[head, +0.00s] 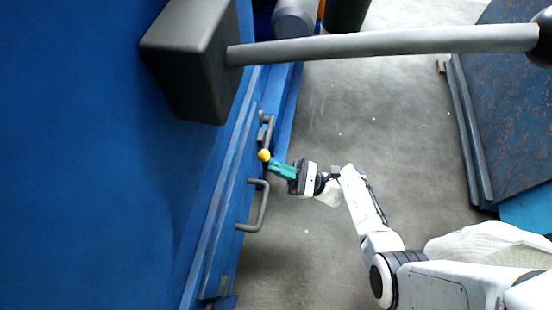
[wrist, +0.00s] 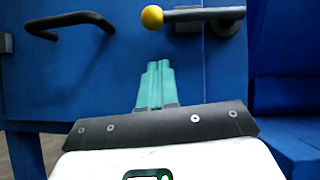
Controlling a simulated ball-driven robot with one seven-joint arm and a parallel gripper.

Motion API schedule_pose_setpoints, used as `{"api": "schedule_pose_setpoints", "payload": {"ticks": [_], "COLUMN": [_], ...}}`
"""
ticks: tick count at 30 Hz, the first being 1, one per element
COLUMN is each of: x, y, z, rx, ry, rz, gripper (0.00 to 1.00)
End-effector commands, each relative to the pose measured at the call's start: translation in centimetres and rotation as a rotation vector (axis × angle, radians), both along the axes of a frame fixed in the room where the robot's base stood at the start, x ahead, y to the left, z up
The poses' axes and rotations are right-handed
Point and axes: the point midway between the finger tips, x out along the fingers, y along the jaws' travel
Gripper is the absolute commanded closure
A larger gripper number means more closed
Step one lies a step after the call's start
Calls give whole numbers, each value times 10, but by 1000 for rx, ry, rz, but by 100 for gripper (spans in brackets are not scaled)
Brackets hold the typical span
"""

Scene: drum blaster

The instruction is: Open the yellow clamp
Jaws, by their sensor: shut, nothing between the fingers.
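The yellow clamp shows as a yellow ball knob (head: 264,155) on the end of a grey bar, on the blue machine's side. In the wrist view the yellow knob (wrist: 152,17) is at the top middle, and its grey bar (wrist: 200,14) runs right to a mount on the blue panel. My gripper (head: 272,166) has teal fingers; they are shut and empty. In the wrist view the shut fingertips (wrist: 158,66) point up toward the knob, with a visible gap below it. In the head view the fingertips overlap the knob's lower right edge; contact is unclear there.
A dark bent handle (head: 262,205) is on the blue panel beside the clamp; it also shows in the wrist view (wrist: 70,20). A thick grey lever with a dark block (head: 195,65) crosses the top. The grey floor (head: 350,115) is clear toward the dark platform at right.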

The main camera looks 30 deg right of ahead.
Motion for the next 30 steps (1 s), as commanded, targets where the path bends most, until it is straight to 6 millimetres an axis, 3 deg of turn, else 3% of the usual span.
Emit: {"api": "schedule_pose_setpoints", "payload": {"ticks": [6,12,30], "x": [1,1,6], "y": [6,8,5], "z": [26,37,42], "rx": [0,0,14], "ry": [0,0,14], "rz": [1,0,-2], "gripper": [100,100,100]}}
